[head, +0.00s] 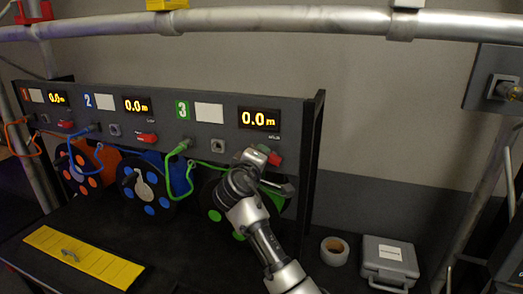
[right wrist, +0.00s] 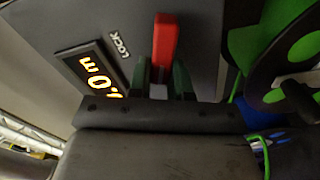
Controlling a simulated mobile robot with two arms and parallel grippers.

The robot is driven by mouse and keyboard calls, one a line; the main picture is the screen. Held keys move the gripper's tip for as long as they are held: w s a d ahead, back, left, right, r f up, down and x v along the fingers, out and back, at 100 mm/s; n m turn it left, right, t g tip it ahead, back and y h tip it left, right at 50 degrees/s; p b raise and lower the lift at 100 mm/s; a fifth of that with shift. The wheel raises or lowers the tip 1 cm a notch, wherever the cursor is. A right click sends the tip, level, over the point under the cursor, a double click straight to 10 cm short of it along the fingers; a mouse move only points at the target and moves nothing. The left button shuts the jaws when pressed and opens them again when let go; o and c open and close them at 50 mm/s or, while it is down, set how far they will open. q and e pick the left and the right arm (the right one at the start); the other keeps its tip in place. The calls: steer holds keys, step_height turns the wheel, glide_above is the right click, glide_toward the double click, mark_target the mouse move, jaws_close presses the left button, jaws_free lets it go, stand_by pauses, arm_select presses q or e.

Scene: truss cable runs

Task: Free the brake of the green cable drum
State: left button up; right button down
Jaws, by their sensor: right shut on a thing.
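The green cable drum (head: 214,214) sits under the panel section marked 3, partly hidden behind my right arm. It also shows in the right wrist view (right wrist: 290,50). Its red brake lever (head: 275,158) is just below the 0.0 m display. In the right wrist view the red lever (right wrist: 164,42) stands out between the two finger tips, beside the word LOCK. My right gripper (right wrist: 162,78) is shut on the lever's lower part. In the head view the right gripper (head: 262,158) is at the panel and hides some of the lever. My left gripper is out of view.
Blue drum (head: 133,205) and orange drum (head: 82,172) sit to the left, with red levers above. A green cable (head: 170,170) hangs from a socket. A yellow plate (head: 95,265), tape roll (head: 334,250) and grey case (head: 389,262) lie on the bench.

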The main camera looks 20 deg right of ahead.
steer(key=shift+f+n+p, duration=0.15)
steer(key=shift+n+p, duration=0.3)
steer(key=shift+n, duration=0.5)
steer(key=shift+f+n+p, duration=0.15)
steer(key=shift+n+p, duration=0.25)
steer(key=shift+n, duration=0.55)
steer(key=shift+f, duration=0.1)
steer(key=c, duration=1)
jaws_free()
steer(key=shift+w+f, duration=0.1)
steer(key=shift+w, duration=0.05)
steer(key=shift+c, duration=0.2)
steer(key=b+v, duration=0.4)
steer(key=v, duration=0.6)
steer(key=shift+s+a, duration=0.25)
steer(key=shift+s, duration=0.1)
